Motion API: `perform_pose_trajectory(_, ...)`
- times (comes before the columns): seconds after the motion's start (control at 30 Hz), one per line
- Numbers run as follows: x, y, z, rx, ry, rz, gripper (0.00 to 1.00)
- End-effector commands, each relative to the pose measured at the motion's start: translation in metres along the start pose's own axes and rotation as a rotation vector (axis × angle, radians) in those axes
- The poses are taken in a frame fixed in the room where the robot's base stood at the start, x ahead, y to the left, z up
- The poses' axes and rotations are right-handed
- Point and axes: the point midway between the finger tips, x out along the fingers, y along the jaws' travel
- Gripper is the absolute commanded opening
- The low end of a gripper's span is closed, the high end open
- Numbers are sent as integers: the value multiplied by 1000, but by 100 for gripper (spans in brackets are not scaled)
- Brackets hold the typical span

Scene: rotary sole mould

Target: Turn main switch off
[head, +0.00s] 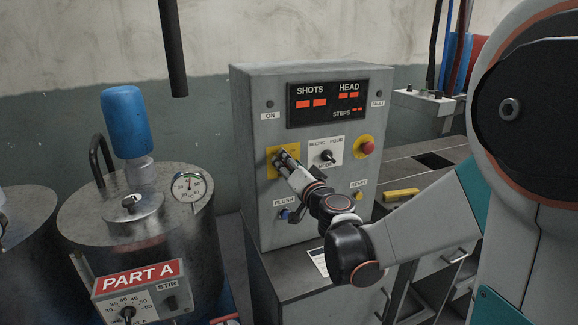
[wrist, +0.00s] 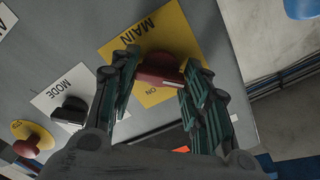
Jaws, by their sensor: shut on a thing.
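The main switch is a dark red knob (wrist: 160,68) on a yellow plate marked MAIN (wrist: 170,24). In the wrist view my gripper (wrist: 160,74) has one finger on each side of the knob and is shut on it. An ON mark shows on the plate just below the knob. In the head view my gripper (head: 282,158) reaches the yellow plate (head: 271,165) on the front of the grey control box (head: 255,100) and hides the knob. The switch's exact angle is hard to tell.
The black mode knob (head: 328,156) and the red button on yellow (head: 367,147) sit right of the switch. The blue flush knob (head: 285,213) and yellow reset button (head: 358,195) are below. The PART A tank (head: 85,225) stands left. The red displays (head: 325,102) are lit.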

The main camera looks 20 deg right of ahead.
Motion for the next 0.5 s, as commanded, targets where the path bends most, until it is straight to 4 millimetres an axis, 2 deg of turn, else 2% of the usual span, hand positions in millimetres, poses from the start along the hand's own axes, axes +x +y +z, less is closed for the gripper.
perform_pose_trajectory(0.1, -1, 0, 1, -2, -1, 0, 19)
perform_pose_trajectory(0.13, -1, 0, 1, -2, -1, 0, 48)
perform_pose_trajectory(0.2, -1, 0, 1, -2, -1, 0, 63)
perform_pose_trajectory(0.5, 0, 0, 0, 0, 0, 0, 63)
